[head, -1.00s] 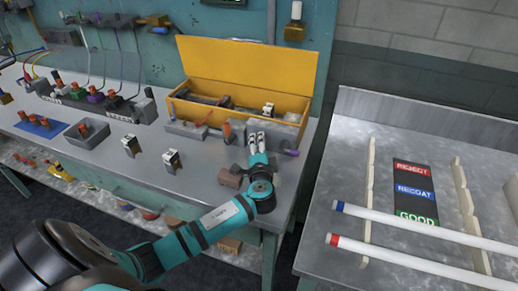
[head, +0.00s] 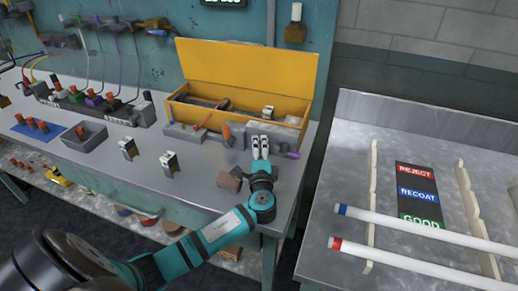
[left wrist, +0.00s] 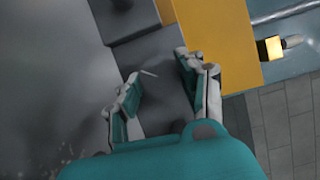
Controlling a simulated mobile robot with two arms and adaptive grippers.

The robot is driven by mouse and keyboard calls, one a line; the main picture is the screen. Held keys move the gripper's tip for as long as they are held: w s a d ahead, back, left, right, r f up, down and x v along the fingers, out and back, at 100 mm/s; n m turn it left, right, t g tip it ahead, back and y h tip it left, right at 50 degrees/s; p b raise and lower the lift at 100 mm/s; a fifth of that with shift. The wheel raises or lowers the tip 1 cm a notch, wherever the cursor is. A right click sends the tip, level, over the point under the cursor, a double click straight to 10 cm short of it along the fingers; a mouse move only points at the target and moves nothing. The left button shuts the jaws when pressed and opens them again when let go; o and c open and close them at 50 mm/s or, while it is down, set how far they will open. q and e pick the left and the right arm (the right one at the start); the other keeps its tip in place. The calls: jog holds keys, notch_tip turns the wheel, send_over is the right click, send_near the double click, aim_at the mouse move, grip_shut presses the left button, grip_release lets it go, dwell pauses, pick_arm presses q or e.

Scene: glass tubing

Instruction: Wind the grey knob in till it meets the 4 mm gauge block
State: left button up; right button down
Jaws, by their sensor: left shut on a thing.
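My left gripper (head: 260,146) reaches the right part of the grey fixture (head: 258,129) in front of the yellow box. Its fingers are closed in on a grey part, which I take to be the grey knob (left wrist: 165,85), seen between them in the left wrist view. The left gripper also shows there (left wrist: 160,78), with its two fingers either side of that part. The knob is mostly hidden by the fingers in the head view. I cannot tell which piece is the 4 mm gauge block, nor see the gap to it. My right gripper is not in view.
The open yellow box (head: 247,62) stands behind the fixture. A brown block (head: 229,180) lies left of my wrist. Two small pale-faced blocks (head: 128,148) (head: 169,163) stand on the bench. White tubes (head: 425,229) lie on a rack at the right.

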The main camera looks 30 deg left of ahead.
pick_arm(q)
jog(key=shift+f, duration=0.1)
jog(key=o, duration=1.2)
jog(key=shift+v, duration=3.8)
